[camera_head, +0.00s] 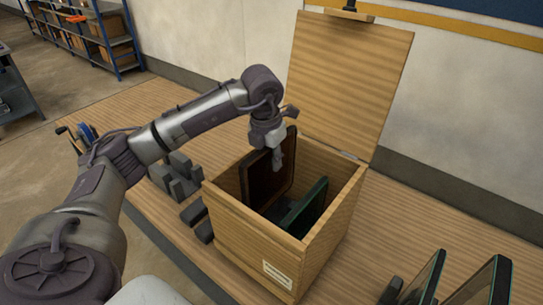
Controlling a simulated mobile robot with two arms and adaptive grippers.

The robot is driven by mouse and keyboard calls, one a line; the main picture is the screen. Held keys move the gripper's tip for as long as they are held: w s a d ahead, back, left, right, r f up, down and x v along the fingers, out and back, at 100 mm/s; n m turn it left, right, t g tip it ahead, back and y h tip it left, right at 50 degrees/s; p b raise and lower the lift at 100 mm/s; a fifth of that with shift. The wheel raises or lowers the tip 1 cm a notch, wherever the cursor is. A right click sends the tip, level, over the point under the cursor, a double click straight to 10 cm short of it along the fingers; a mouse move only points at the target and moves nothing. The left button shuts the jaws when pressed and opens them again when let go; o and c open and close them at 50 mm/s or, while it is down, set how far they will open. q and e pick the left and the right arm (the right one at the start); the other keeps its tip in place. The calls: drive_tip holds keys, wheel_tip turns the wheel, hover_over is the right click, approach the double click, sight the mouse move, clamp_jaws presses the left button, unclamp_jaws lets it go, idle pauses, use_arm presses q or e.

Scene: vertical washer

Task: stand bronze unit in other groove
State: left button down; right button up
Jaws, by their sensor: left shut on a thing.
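The bronze unit (260,183) is a dark brown flat panel standing upright inside the open wooden box (266,248), toward its back left. My left gripper (279,156) comes down from above and is shut on the panel's upper part. A teal-edged panel (312,207) leans inside the same box, to the right of the bronze unit. The grooves in the box floor are hidden by the walls and panels. My right gripper is not in view.
The box lid (346,83) stands open at the back. Grey slotted holders (178,181) sit on the wooden bench (395,222) left of the box. Two dark panels, one of them here (490,284), stand at the lower right.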

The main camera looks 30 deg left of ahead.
sight(271, 191)
use_arm(q)
drive_tip(key=shift+f+b, duration=2.6)
drive_tip(key=shift+f, duration=1.75)
drive_tip(key=shift+f+b, duration=1.1)
drive_tip(key=shift+f, duration=0.2)
drive_tip(key=c, duration=1)
unclamp_jaws()
drive_tip(key=shift+o, duration=0.2)
drive_tip(key=shift+f, duration=0.15)
drive_tip(key=r, duration=0.4)
drive_tip(key=s+r, duration=0.1)
drive_tip(key=r, duration=0.7)
drive_tip(key=shift+s+r, duration=0.1)
drive_tip(key=shift+s, duration=0.3)
